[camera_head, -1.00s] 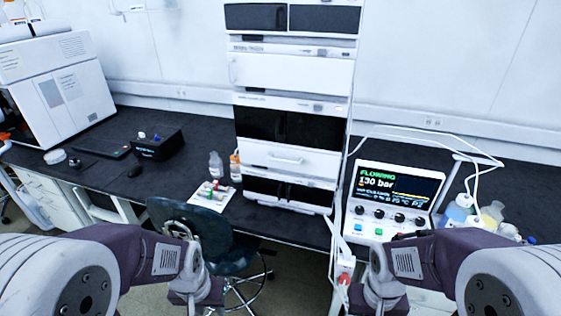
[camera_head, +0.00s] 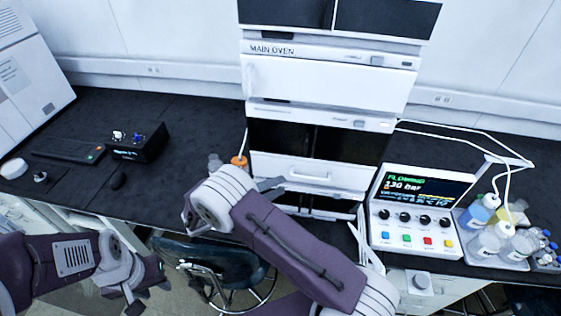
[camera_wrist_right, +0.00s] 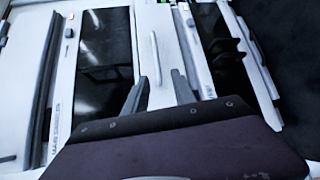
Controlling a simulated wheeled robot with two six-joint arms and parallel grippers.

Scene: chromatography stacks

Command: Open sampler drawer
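The sampler drawer (camera_head: 340,177) is a white front with a bar handle (camera_head: 308,175), low in the instrument stack, and it looks shut. In the right wrist view the handle (camera_wrist_right: 155,58) stands ahead of the fingertips, roughly between their lines, with a visible gap. My right gripper (camera_head: 272,184) is just left of the handle in the head view. Its two fingers (camera_wrist_right: 160,92) are apart and empty in the wrist view. My left gripper (camera_head: 148,284) hangs low at the left, away from the stack; its finger opening is unclear.
The main oven (camera_head: 325,78) is above in the stack. A control box (camera_head: 420,212) with a lit screen stands to the right, beside a tray of bottles (camera_head: 500,238). A chair (camera_head: 215,265) is below the bench. The bench (camera_head: 190,125) left of the stack is mostly clear.

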